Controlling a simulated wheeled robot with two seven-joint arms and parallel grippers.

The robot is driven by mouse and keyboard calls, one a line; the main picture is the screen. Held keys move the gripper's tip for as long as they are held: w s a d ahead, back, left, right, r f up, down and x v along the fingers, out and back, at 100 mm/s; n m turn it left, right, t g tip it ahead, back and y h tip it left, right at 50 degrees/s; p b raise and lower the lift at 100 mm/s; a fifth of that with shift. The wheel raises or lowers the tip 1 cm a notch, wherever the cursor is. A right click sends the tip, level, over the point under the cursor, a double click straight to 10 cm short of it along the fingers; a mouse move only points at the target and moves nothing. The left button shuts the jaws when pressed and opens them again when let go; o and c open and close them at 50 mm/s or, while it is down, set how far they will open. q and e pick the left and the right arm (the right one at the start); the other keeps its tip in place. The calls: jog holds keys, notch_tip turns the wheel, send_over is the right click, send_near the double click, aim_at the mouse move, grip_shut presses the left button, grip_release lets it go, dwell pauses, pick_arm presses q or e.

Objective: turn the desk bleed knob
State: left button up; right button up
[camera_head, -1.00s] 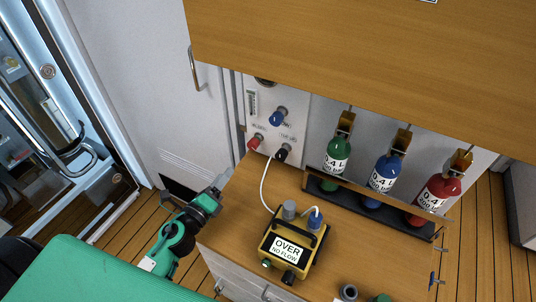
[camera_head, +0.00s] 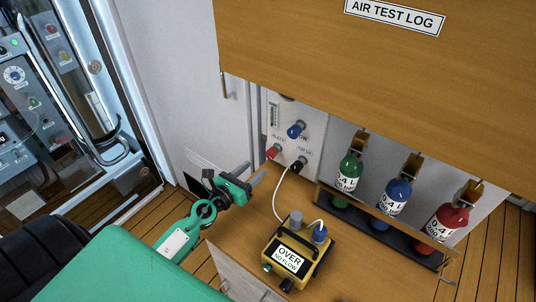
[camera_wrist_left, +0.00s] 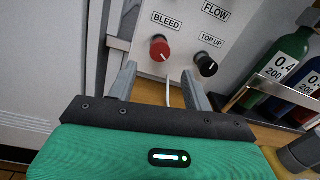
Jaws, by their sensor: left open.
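The bleed knob (camera_wrist_left: 160,48) is red and sits under a "BLEED" label on the white panel (camera_wrist_left: 185,65). It also shows in the head view (camera_head: 273,153), low on the panel. My left gripper (camera_head: 255,181) is open and empty above the desk's left edge, short of the panel. In the left wrist view its two fingers (camera_wrist_left: 158,82) point at the panel, with the red knob beyond and between them, not touched. A black top-up knob (camera_wrist_left: 206,65) sits to the right of the red one. My right gripper is not in view.
A blue knob (camera_head: 296,130) is higher on the panel. A white hose runs from the panel to a yellow meter (camera_head: 291,258) reading "OVER NO FLOW". Green (camera_head: 348,174), blue (camera_head: 392,198) and red (camera_head: 440,228) bottles stand in a rack at right. A wooden cabinet (camera_head: 370,70) overhangs the desk.

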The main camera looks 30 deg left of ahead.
aim_at(269, 156)
pick_arm(q)
jog(key=w, duration=0.2)
jog(key=w+d, duration=0.1)
jog(key=w, duration=0.2)
jog(key=w+p, duration=0.1)
jog(key=w, duration=0.1)
jog(key=shift+w+d, duration=0.25)
jog(key=shift+w, duration=0.15)
